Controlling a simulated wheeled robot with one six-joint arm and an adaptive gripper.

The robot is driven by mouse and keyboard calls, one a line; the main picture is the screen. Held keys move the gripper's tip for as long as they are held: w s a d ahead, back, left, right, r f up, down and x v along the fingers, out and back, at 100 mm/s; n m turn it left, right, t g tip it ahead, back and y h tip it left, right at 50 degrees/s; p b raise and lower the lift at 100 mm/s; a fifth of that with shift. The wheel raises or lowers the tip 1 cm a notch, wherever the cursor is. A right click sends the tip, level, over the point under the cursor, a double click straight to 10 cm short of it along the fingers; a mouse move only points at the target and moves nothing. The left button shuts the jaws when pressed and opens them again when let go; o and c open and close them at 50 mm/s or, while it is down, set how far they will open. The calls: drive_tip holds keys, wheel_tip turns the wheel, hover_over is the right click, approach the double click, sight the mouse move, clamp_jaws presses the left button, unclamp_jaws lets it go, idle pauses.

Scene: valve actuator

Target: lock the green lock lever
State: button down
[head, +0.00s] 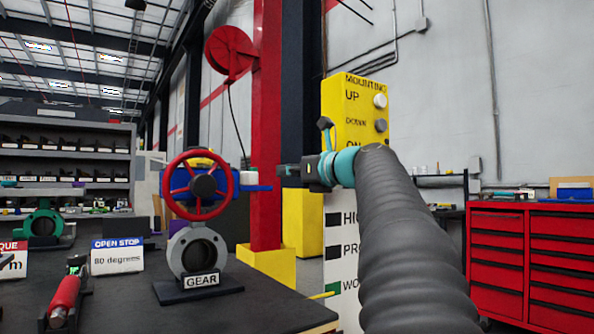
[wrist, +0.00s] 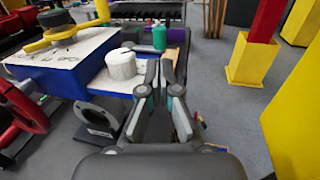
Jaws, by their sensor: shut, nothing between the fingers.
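The blue valve actuator (head: 250,188) with a red handwheel (head: 202,184) stands on the bench; its blue body (wrist: 70,82) fills the left of the wrist view. A white round cap (wrist: 121,64) sits on the body's right part. A small green upright piece (wrist: 160,37), possibly the lock lever, shows just beyond my fingertips in the wrist view. I cannot make it out in the head view. My gripper (head: 283,172) is shut and empty, just right of the actuator's end. In the wrist view my gripper (wrist: 164,75) is beside the white cap; contact with the green piece is unclear.
A grey gear flange (head: 195,251) stands below the handwheel on the dark bench (head: 260,305). A red-handled tool (head: 66,296) lies at the left. A yellow control box (head: 357,115) and red column (head: 268,120) stand behind. Open floor shows right of the gripper in the wrist view.

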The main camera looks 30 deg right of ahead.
drive_tip(key=x, duration=0.8)
drive_tip(key=shift+p, duration=0.3)
drive_tip(key=shift+d, duration=0.15)
